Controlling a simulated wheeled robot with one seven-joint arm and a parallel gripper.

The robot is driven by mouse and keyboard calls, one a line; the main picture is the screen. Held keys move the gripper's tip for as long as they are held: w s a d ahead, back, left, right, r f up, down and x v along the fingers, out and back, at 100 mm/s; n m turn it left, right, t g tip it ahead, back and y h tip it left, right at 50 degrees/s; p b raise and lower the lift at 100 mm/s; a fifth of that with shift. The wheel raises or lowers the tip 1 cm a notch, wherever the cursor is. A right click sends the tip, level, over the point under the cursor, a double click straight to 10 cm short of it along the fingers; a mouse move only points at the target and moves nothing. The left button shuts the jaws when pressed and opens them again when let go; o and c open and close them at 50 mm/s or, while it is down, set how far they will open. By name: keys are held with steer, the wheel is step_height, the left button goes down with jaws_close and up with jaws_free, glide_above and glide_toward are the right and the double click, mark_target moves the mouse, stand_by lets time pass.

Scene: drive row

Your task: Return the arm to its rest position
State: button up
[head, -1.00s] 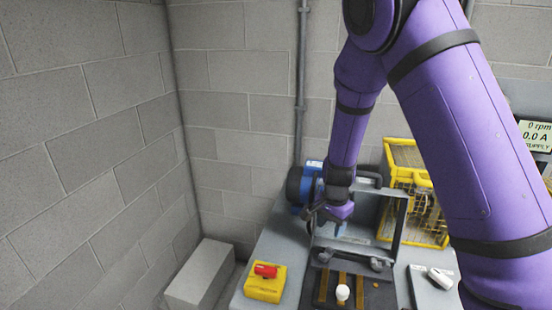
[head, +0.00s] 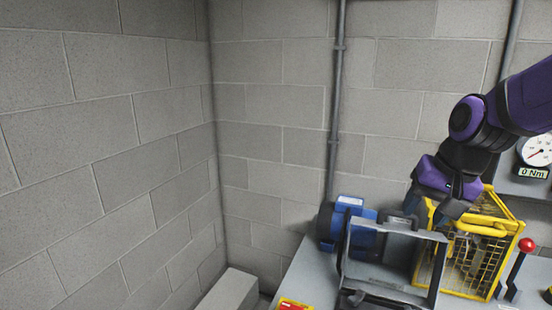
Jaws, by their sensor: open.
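My purple arm (head: 525,97) enters from the right edge and bends down at a dark elbow-like joint. My gripper (head: 440,212) hangs at its end, in front of the yellow mesh cage (head: 488,256) and above the right end of the grey frame (head: 389,229). It is open, and I see nothing held in it. The fingertips are small and dark, and I cannot tell how close they are to the frame or the cage.
A blue motor (head: 347,222) stands left of the frame on the grey bench (head: 305,266). A red-knobbed lever (head: 519,262) stands at the right, below a round gauge (head: 537,151). A pale block (head: 229,293) sits at lower left.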

steer(key=s+d+r+n+t+h, duration=0.1)
steer(key=s+r+n, duration=0.1)
steer(key=s, duration=0.5)
steer(key=s+d+r+n+t+h, duration=0.1)
steer(key=s+d+r, duration=0.1)
steer(key=s+r, duration=0.2)
steer(key=s, duration=0.3)
steer(key=shift+s+r+n, duration=0.2)
steer(key=shift+r+n, duration=0.15)
steer(key=shift+n, duration=0.05)
steer(key=shift+w, duration=0.15)
stand_by(1.0)
